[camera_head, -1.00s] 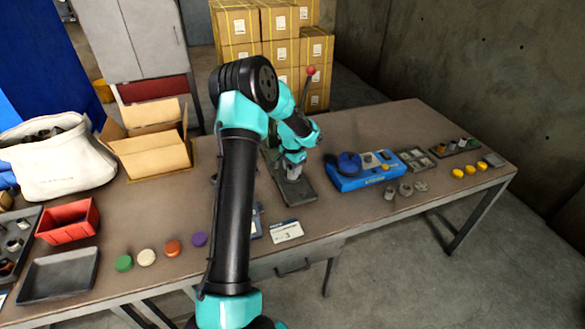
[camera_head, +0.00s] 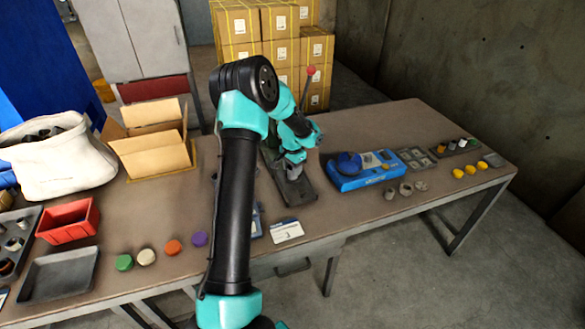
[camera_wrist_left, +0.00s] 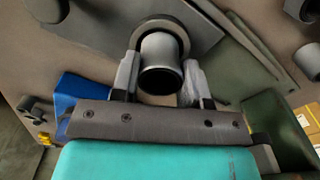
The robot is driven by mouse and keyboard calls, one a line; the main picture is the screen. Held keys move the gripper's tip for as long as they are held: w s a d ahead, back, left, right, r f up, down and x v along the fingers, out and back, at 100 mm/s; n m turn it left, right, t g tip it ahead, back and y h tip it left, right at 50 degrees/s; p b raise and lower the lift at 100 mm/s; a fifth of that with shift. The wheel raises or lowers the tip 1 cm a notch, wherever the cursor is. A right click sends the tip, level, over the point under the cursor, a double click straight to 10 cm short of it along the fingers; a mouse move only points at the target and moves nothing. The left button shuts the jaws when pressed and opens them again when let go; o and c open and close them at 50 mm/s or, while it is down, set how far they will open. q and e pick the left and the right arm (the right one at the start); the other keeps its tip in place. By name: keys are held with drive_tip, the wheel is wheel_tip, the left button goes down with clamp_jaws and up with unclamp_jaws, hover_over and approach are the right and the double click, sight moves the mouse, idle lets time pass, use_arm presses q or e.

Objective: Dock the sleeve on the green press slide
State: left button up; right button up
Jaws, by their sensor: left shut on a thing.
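In the left wrist view, my left gripper (camera_wrist_left: 160,82) is shut on a grey hollow sleeve (camera_wrist_left: 160,49), one finger on each side. A dark round collar shows around the sleeve's far end; I cannot tell whether the sleeve is seated in it. In the head view, my left gripper (camera_head: 293,168) is low over the dark press base plate (camera_head: 299,190), and my arm hides much of the press. A dark green part (camera_wrist_left: 266,118) shows at the right of the wrist view; I cannot tell if it is the slide. My right gripper is out of view.
A red-knobbed lever (camera_head: 311,71) rises behind my wrist. A blue fixture (camera_head: 350,181) stands right of the press, with small grey parts (camera_head: 405,188) in front. Coloured discs (camera_head: 172,247), a red bin (camera_head: 70,225) and an open carton (camera_head: 155,158) are on the left.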

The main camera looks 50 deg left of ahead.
use_arm(q)
drive_tip(key=shift+f, duration=0.45)
drive_tip(key=o, duration=0.9)
drive_tip(key=shift+r, duration=5.5)
